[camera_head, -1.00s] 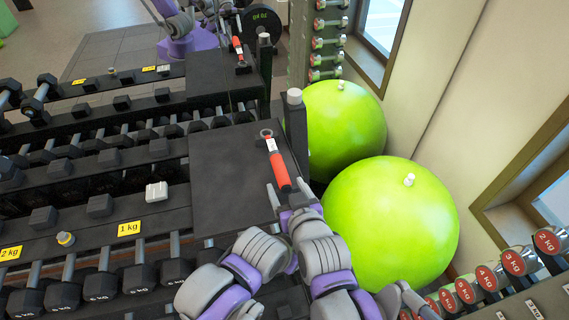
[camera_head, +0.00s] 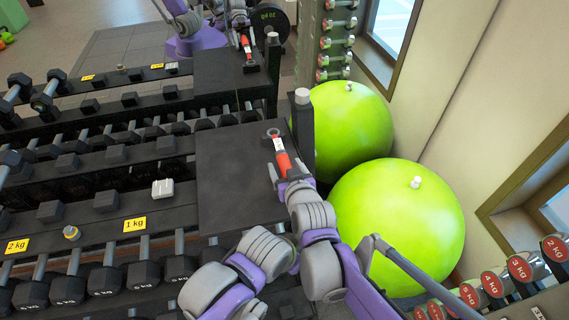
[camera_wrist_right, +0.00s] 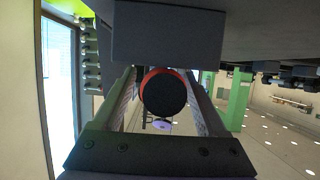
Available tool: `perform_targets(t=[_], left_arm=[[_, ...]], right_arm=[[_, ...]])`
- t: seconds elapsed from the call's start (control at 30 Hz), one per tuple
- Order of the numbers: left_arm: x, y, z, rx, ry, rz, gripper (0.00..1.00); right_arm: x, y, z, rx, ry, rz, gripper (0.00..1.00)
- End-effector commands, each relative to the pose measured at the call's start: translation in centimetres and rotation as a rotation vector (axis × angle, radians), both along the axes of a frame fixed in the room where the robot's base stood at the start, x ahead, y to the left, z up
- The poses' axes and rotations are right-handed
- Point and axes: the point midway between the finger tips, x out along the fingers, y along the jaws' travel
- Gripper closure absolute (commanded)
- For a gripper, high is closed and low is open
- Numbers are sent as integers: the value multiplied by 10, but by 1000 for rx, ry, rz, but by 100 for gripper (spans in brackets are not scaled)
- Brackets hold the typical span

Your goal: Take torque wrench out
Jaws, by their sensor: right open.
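The torque wrench (camera_head: 283,160) has a red handle and a metal ring head. It lies on the flat black shelf top (camera_head: 225,190), near its right edge, with the head pointing away from me. My right gripper (camera_head: 287,170) is at the near end of the handle, its fingers open on either side of it. In the right wrist view the dark end cap of the wrench (camera_wrist_right: 163,95) with its red rim sits between the two fingers, with small gaps at both sides. My left gripper is not in view.
Two large green exercise balls (camera_head: 405,220) stand right of the shelf. A black post with a grey cap (camera_head: 303,125) rises beside the wrench. Dumbbell racks (camera_head: 110,275) fill the left, and red-ended dumbbells (camera_head: 520,268) line the lower right. A similar red tool (camera_head: 246,45) shows farther back, possibly a reflection.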

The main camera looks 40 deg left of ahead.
Motion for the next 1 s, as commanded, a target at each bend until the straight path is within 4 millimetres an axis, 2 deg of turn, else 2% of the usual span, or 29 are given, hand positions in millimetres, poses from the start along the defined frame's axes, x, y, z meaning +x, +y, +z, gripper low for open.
perform_targets(t=[0.07, 0.4, 0.5, 0.87, 1.0], left_arm=[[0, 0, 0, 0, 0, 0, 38], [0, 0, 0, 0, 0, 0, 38], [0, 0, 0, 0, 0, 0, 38], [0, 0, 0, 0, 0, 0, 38], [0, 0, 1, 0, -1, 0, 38]], right_arm=[[0, 0, 0, 0, 0, 0, 25], [0, 0, 0, 0, 0, 0, 86], [0, 0, 0, 0, 0, 0, 100], [0, 0, 1, 1, -1, 0, 100], [-1, 0, 9, 0, -1, 0, 100]])
